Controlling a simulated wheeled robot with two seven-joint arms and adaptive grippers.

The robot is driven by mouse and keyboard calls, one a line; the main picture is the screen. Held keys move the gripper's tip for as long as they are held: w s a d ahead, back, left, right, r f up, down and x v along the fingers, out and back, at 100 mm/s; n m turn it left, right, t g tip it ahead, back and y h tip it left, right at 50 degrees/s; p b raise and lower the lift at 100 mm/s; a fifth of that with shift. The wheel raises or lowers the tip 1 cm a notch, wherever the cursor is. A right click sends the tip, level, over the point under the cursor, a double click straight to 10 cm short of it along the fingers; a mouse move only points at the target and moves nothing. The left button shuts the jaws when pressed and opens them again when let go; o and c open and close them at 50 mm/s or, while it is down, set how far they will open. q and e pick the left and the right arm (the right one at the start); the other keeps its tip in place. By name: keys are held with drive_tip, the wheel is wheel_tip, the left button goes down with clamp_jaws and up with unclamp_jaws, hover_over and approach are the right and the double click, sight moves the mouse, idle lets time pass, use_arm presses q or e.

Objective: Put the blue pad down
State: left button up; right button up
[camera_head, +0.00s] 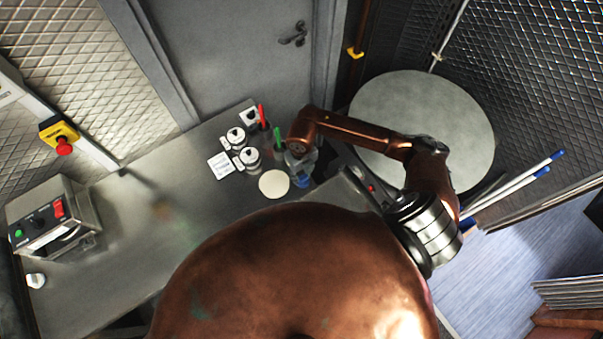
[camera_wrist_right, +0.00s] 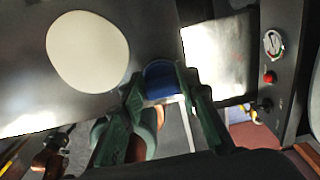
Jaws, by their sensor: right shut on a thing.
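The blue pad (camera_head: 302,182) is at the front end of my right gripper (camera_head: 299,166), beside a pale round disc (camera_head: 274,184) on the steel counter. In the right wrist view, the blue pad (camera_wrist_right: 160,78) sits between the two green fingertips of my right gripper (camera_wrist_right: 160,85), which is shut on it. The fingers cover its sides. I cannot tell whether its underside touches anything. The pale disc (camera_wrist_right: 88,50) lies left of the pad, apart from it. My left gripper does not show in either view.
Two white-lidded jars (camera_head: 249,156), a white tray (camera_head: 220,166) and red- and green-topped bottles (camera_head: 263,116) stand behind the disc. A control box (camera_head: 55,215) stands at the counter's left end. The counter's middle (camera_head: 175,225) is mostly clear. A large grey round top (camera_head: 425,120) is at right.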

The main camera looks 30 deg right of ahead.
drive_tip(key=shift+f, duration=0.1)
drive_tip(key=o, duration=1.2)
wheel_tip(320, 180, up, 12)
drive_tip(key=shift+r+b, duration=0.15)
drive_tip(key=shift+b, duration=1.05)
drive_tip(key=shift+s, duration=0.1)
